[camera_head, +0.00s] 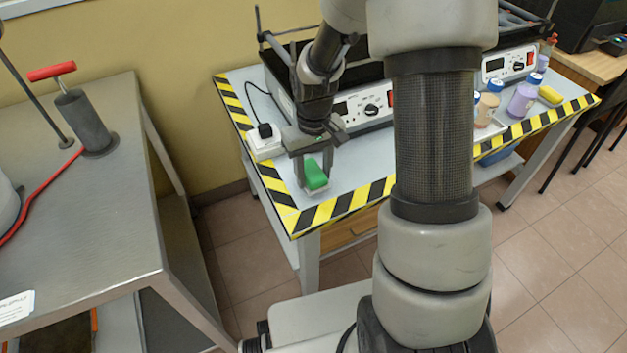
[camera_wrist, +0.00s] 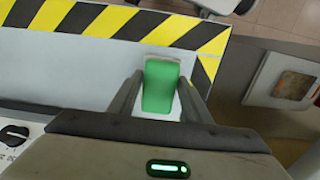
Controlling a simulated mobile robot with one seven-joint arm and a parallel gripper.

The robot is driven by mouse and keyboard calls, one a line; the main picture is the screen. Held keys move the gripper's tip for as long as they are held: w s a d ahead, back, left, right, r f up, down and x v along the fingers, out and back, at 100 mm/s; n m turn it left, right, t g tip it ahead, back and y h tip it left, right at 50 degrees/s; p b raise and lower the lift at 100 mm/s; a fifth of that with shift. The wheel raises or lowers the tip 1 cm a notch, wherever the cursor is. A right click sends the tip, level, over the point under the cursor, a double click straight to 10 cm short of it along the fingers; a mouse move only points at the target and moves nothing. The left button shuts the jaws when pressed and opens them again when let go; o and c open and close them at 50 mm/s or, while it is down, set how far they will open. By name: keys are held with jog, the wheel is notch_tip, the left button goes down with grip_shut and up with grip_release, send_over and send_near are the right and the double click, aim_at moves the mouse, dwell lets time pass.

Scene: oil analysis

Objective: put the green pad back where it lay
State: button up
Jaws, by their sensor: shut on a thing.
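The green pad (camera_head: 315,175) is in my gripper (camera_head: 313,180), above or at the left front corner of the table with striped edges (camera_head: 345,160). In the wrist view the green pad (camera_wrist: 160,86) sits between the two fingers of my gripper (camera_wrist: 160,95), which are shut on it. A small whitish patch (camera_wrist: 160,116) shows around the pad's lower edge. I cannot tell whether the pad touches the table.
A white power socket block (camera_head: 264,142) is just left of my gripper. A grey device with a dial (camera_head: 365,105) stands behind it. Bottles (camera_head: 524,95) and a yellow item (camera_head: 550,95) are at the right. A metal bench (camera_head: 90,200) is at the left.

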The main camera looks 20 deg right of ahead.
jog(key=shift+f, duration=1.1)
jog(key=shift+f+b, duration=0.2)
jog(key=shift+b, duration=0.1)
jog(key=o, duration=1)
